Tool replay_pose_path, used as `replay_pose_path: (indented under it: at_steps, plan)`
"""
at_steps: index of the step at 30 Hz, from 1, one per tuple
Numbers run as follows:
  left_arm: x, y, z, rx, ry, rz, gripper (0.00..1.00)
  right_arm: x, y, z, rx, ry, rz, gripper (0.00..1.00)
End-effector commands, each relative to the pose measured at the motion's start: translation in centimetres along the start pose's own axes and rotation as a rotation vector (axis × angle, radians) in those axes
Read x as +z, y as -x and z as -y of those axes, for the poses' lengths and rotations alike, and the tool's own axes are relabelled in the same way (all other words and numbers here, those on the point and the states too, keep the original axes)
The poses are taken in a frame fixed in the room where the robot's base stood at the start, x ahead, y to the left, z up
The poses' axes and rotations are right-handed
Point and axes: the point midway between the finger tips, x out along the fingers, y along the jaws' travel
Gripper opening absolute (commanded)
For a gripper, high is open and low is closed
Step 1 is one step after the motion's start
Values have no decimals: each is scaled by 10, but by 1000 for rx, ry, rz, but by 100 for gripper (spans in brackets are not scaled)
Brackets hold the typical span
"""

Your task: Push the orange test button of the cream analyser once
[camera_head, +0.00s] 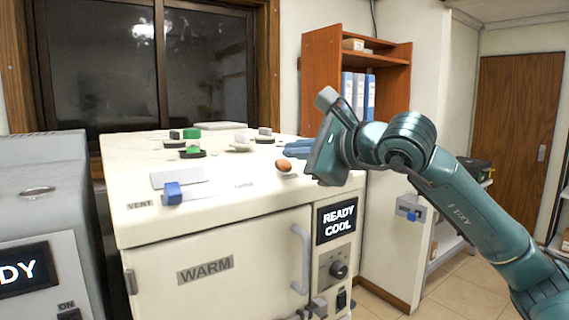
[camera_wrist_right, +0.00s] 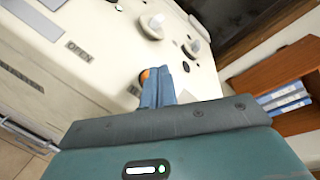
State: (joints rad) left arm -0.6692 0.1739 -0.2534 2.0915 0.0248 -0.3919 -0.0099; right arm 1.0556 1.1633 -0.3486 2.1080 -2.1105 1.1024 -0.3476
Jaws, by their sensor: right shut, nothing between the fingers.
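The cream analyser (camera_head: 225,225) stands in the middle of the head view, with a "WARM" label on its front door and a "READY COOL" display (camera_head: 338,219). The rounded orange button (camera_head: 283,165) is on its top, near the front right. In the wrist view the orange button (camera_wrist_right: 145,75) is partly hidden by my fingers. My right gripper (camera_head: 288,152) is shut and empty, with blue fingers just behind the button in the head view. The fingertips (camera_wrist_right: 158,70) appear very close to it; I cannot tell whether they touch. My left gripper is not in view.
A blue switch (camera_head: 173,193) by "VENT", green pieces (camera_head: 193,134) and grey knobs stand on the analyser's top. A grey machine (camera_head: 40,220) stands at left. A wooden shelf (camera_head: 320,75) with binders is behind my right arm.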

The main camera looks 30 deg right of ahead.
Motion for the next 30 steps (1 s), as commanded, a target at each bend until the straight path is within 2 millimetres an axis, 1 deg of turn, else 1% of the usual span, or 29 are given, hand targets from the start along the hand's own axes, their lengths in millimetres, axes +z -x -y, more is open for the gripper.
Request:
replay_pose_path:
  at_steps: [8, 16, 30]
  plan:
    - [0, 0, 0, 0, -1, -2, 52, 0, 0, 0, 0, 0, 0, 0]
    - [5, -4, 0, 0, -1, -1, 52, -4, -6, -5, 1, 0, 1, 0]
    - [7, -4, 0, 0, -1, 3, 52, -5, -7, -5, 0, 0, 0, 0]
